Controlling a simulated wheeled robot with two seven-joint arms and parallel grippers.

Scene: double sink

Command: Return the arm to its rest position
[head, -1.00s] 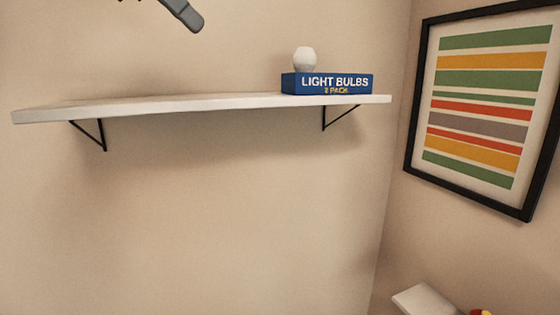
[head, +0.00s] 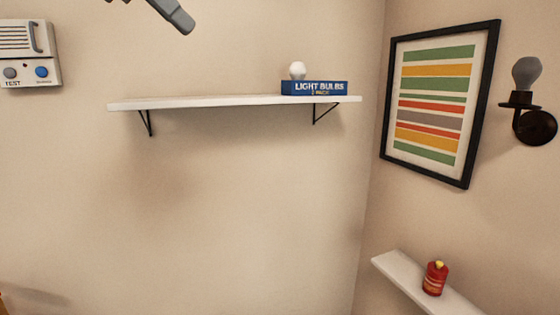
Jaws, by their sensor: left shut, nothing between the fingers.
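My left gripper (head: 172,14) shows only in part at the top edge of the head view, left of the middle. It is grey, shut and holds nothing. It hangs in front of the wall, above the white wall shelf (head: 205,102) in the picture, and appears clear of it. The rest of the left arm is cut off by the frame. My right gripper is out of view.
A blue light bulbs box (head: 315,88) and a white bulb (head: 297,71) are on the shelf. A framed striped picture (head: 437,108), a wall lamp (head: 526,80) and a low ledge (head: 397,270) with a red container (head: 435,279) are right. A wall unit (head: 28,45) is far left.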

